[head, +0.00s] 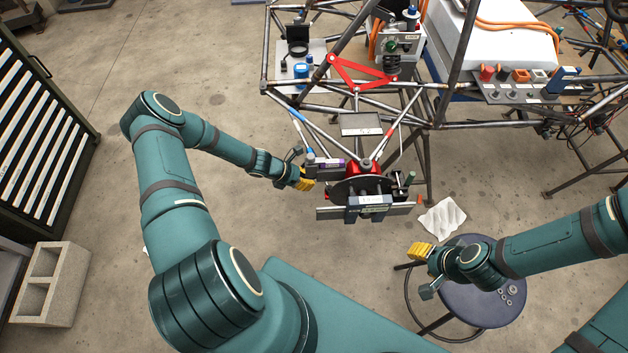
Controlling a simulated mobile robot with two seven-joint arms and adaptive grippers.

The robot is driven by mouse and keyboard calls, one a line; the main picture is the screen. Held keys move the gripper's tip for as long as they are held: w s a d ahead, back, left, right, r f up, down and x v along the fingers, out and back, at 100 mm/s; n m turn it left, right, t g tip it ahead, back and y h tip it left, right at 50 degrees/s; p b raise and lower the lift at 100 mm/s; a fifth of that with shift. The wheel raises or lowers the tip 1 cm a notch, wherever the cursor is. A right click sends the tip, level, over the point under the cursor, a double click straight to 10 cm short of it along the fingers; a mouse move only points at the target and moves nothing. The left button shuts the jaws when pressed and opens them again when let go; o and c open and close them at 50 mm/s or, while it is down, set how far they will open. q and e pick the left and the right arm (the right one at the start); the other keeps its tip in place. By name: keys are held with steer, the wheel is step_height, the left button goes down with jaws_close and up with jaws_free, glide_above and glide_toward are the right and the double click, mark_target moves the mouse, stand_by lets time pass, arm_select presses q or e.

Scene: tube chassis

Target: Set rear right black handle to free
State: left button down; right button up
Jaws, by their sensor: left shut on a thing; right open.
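A fixture with a dark round plate (345,190) and a red mount (368,168) sits at the front tip of the tube chassis (345,105). A dark upright handle with a green top (410,178) stands at the fixture's right. My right gripper (420,252) is open and empty, left of the stool.
A dark blue stool (482,305) with small parts on it stands at the lower right. A white cloth (442,218) lies on the floor beside it. A long level-like bar (335,212) crosses the fixture's front. A cabinet (70,120) and a concrete block (70,270) stand left.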

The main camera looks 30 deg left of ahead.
arm_select(q)
steer(key=shift+d+r+g+y+p, duration=0.15)
steer(key=shift+r+g+y+p, duration=0.3)
steer(key=shift+r+g+y, duration=0.1)
steer(key=shift+r+n+g+y+p, duration=0.3)
steer(key=shift+r+g+y+p, duration=0.2)
steer(key=shift+g+y+p, duration=0.45)
arm_select(e)
steer(key=shift+w+a+v, duration=0.15)
steer(key=shift+v, duration=0.85)
steer(key=shift+w+a+v, duration=0.1)
steer(key=shift+a+v, duration=0.05)
steer(key=shift+v, duration=0.85)
arm_select(q)
steer(key=shift+s+g, duration=0.1)
steer(key=shift+g, duration=0.2)
arm_select(e)
steer(key=shift+r, duration=0.25)
arm_select(q)
steer(key=c, duration=1)
jaws_free()
steer(key=shift+r, duration=0.1)
